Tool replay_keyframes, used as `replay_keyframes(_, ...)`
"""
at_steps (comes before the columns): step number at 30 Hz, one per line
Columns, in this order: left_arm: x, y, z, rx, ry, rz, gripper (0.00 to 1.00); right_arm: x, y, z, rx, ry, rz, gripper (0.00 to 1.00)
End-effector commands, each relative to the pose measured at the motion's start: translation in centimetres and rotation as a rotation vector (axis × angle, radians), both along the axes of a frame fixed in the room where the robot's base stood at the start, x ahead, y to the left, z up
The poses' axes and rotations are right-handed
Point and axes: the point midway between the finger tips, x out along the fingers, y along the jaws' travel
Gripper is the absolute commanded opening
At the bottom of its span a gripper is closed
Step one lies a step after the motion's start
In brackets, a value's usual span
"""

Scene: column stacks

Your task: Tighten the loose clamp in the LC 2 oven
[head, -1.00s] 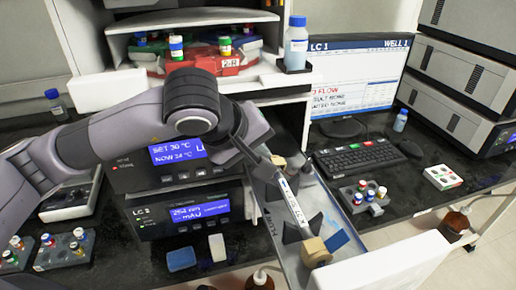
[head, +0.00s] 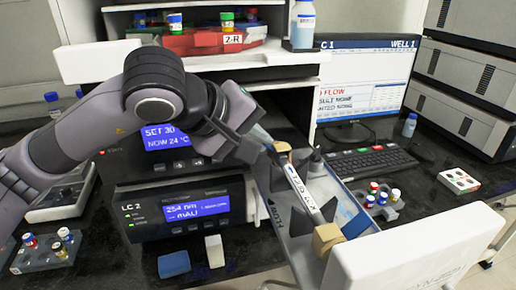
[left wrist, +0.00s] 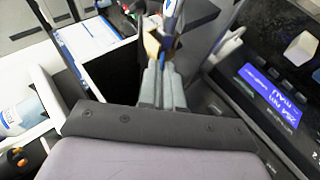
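The LC 2 unit (head: 190,208) has a lit blue display. To its right is an open grey tray (head: 275,215) with a white front panel (head: 415,255), which I take for the oven. A white labelled column (head: 300,190) lies slanted in dark holders. A tan clamp-like block (head: 327,238) sits at its near end, beside a blue tab (head: 357,225). A smaller tan piece (head: 281,147) is at the far end. My left gripper (head: 264,140) is at that far piece. In the left wrist view its fingers lie close together, the tan piece (left wrist: 152,45) at their tips; grip is unclear.
A keyboard (head: 365,162) and monitor (head: 360,85) stand right of the tray. A vial rack (head: 375,200) sits close to the tray's right side. A blue block (head: 173,264) and a white block (head: 214,251) lie in front of LC 2. A bottle (head: 302,25) stands on the shelf above.

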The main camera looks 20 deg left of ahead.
Motion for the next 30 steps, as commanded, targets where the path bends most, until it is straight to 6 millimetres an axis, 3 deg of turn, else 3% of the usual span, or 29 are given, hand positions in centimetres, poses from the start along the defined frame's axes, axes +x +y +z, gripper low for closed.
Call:
replay_keyframes(10,0.0,0.1,0.1,-0.004,-0.004,0.002,0.0,0.1,0.2,0.2,0.002,-0.003,0.004,0.43)
replay_keyframes(13,0.0,0.1,0.1,-0.004,-0.004,0.002,0.3,0.1,0.1,0.2,0.002,-0.004,0.004,0.43)
replay_keyframes(23,-0.2,0.1,0.2,-0.004,-0.004,0.001,0.3,0.1,-0.1,0.0,-0.001,-0.002,0.0,0.43)
replay_keyframes(30,-2.4,1.3,2.4,-0.005,-0.008,0.002,0.3,0.1,-0.2,-0.5,-0.002,0.003,-0.002,0.43)
